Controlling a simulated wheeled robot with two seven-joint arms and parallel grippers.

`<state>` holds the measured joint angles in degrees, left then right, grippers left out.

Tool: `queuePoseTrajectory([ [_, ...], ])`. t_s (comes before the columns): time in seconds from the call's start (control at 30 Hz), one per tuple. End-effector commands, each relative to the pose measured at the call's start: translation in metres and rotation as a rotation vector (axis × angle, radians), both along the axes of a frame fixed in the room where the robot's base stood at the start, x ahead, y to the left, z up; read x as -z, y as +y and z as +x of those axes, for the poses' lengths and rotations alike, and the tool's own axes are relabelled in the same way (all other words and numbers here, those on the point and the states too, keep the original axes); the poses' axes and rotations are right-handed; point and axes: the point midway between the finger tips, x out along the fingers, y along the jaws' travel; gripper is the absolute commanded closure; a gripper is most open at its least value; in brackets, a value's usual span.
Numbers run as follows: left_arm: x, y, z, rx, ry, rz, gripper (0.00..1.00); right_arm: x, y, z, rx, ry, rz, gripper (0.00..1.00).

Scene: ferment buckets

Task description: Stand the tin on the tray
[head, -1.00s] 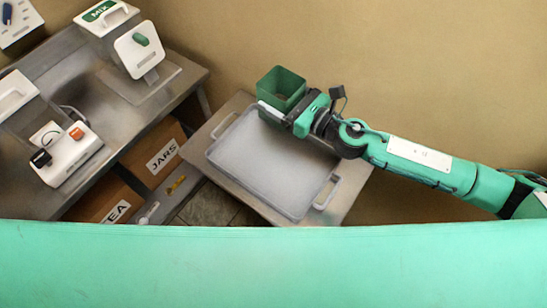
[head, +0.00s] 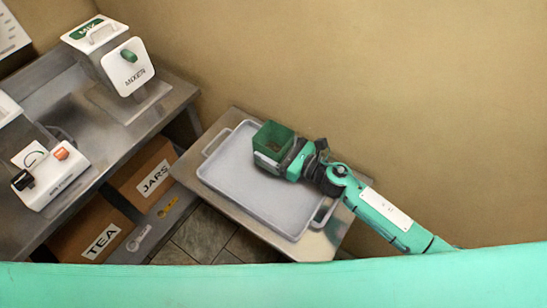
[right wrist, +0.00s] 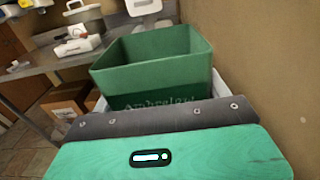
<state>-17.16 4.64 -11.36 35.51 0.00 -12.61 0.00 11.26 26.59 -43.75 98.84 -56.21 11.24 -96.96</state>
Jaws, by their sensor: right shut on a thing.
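The tin is a green, open-topped square box (head: 272,139), upright at the back of the grey tray (head: 240,188). It looks over the tray's back right part; I cannot tell whether its base touches the tray. My right gripper (head: 283,160) is shut on the tin from the right. The rest of the tray is empty. My left gripper is not in view.
The tray lies on a metal table (head: 313,245) beside the wall. At left stands a metal bench with a white mixer (head: 128,67) and a white switch box (head: 50,172). Boxes marked JARS (head: 143,178) and TEA (head: 90,230) sit beneath it.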

Motion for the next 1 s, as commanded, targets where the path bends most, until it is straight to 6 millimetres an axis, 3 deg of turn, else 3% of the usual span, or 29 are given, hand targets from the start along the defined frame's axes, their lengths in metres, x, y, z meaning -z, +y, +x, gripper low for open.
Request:
queuePoseTrajectory([
  [0.4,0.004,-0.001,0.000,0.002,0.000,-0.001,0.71,0.048,0.000,0.001,0.001,0.001,0.002,0.53],
  [1.0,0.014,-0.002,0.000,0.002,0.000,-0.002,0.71,0.060,0.000,0.000,0.000,-0.001,0.000,0.53],
])
